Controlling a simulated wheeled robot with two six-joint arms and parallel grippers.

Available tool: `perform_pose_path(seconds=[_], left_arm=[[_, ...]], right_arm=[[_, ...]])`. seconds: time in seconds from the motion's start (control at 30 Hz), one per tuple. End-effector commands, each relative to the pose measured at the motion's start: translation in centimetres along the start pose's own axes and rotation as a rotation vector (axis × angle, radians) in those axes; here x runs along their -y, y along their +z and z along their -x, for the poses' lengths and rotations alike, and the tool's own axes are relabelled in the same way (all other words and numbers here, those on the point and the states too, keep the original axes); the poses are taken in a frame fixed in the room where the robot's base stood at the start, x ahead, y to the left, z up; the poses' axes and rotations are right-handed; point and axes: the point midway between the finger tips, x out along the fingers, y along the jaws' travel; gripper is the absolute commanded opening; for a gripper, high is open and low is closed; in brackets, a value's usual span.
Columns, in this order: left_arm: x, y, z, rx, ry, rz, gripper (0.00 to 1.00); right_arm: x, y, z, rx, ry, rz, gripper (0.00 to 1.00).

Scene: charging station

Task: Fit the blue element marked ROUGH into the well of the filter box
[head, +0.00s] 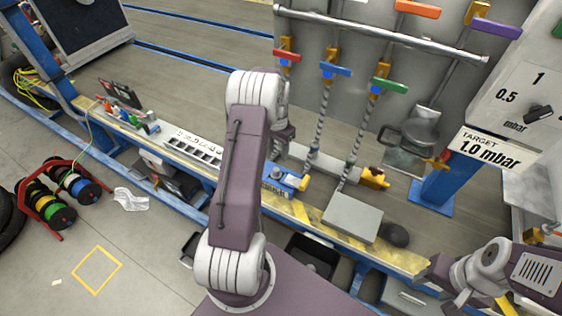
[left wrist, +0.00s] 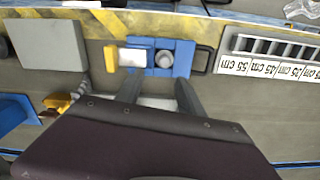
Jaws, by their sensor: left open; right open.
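A blue block unit (head: 280,177) with a yellow end piece lies on the bench's near side, partly behind my left arm. In the left wrist view this blue unit (left wrist: 184,58) carries a pale plate and a round grey knob, with a yellow-and-white piece at its left. I see no ROUGH mark on it and cannot tell whether it is the element or the filter box. My left gripper (left wrist: 157,88) is open and empty, its fingers apart just short of the blue unit. My right gripper (head: 438,272) is at the lower right, open, its jaws hard to make out.
A grey flat-topped box (head: 352,218) stands right of the blue unit, with a dark rounded thing (head: 395,235) beside it. A slotted rack (head: 193,146) is to the left. Coloured-handled valves (head: 335,70) stand behind. A pressure panel (head: 520,105) is at the right.

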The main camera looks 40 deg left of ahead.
Motion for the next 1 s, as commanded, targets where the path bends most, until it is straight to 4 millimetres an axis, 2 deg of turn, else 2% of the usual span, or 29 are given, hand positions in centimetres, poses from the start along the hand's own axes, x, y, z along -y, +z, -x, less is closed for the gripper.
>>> perform_pose_path(seconds=[0.07,0.17,0.2,0.3,0.4,0.53,0.8,0.87,0.97,1.0], left_arm=[[-3.8,0.6,2.1,-0.016,-0.003,-0.004,0.45],[-10.4,3.6,4.8,-0.043,-0.004,0.009,0.45],[-12.8,5.4,5.6,-0.054,-0.002,0.017,0.45],[-17.4,10.1,6.8,-0.079,0.004,0.035,0.45],[-19.9,14.1,7.1,-0.094,0.012,0.051,0.45],[-21.0,16.6,7.0,-0.102,0.017,0.065,0.45],[-21.1,16.9,7.1,-0.1,0.017,0.068,0.45],[-21.1,16.9,7.9,-0.1,0.017,0.067,0.45],[-21.1,16.8,10.9,-0.1,0.017,0.067,0.45],[-21.0,16.8,12.5,-0.1,0.017,0.067,0.45]], right_arm=[[0.0,0.0,0.0,0.0,0.0,0.0,0.49],[0.0,0.0,0.0,0.0,0.0,0.0,0.49],[0.0,0.0,0.0,0.0,0.0,0.0,0.49],[0.0,0.0,0.0,0.0,0.0,0.0,0.49],[0.0,0.0,0.0,0.0,0.0,0.0,0.49],[0.0,0.0,0.0,0.0,0.0,0.0,0.49],[0.0,0.0,0.2,0.0,0.0,0.0,0.49],[0.0,-0.1,1.0,0.0,0.0,0.0,0.49],[0.1,-0.4,3.9,0.0,0.0,0.0,0.49],[0.1,-0.6,5.5,0.0,0.0,0.0,0.49]])
